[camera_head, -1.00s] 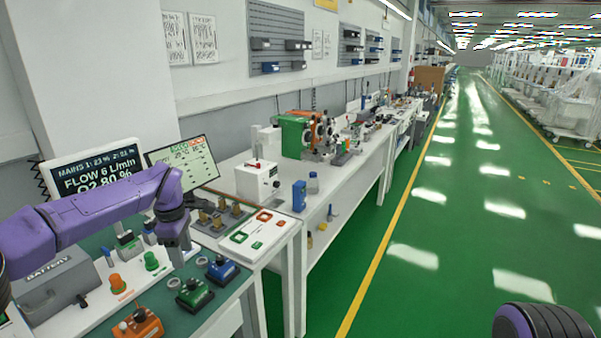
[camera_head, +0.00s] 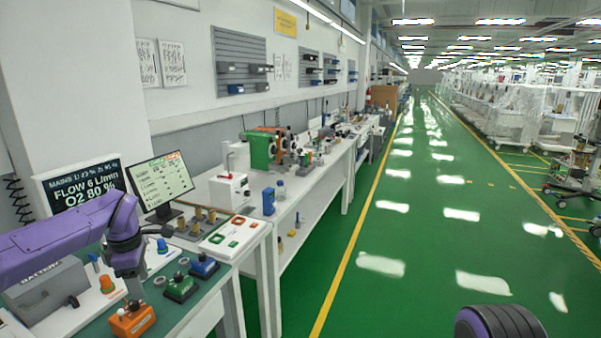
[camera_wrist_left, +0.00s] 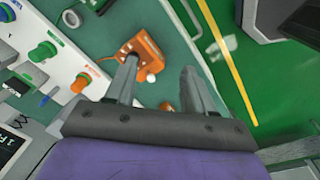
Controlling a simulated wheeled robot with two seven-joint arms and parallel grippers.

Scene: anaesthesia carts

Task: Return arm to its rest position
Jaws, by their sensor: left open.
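My left arm (camera_head: 60,238) reaches in from the left over the green-topped bench (camera_head: 182,318). My left gripper (camera_head: 134,290) points down above the orange box (camera_head: 132,321) at the bench's front. My right gripper is out of view.
Green (camera_head: 180,287) and blue (camera_head: 204,265) boxes stand beside the orange one. A grey battery case (camera_head: 45,290) and a flow monitor (camera_head: 80,188) are at the left. A second screen (camera_head: 160,182) stands behind. The green floor aisle (camera_head: 400,240) at the right is clear.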

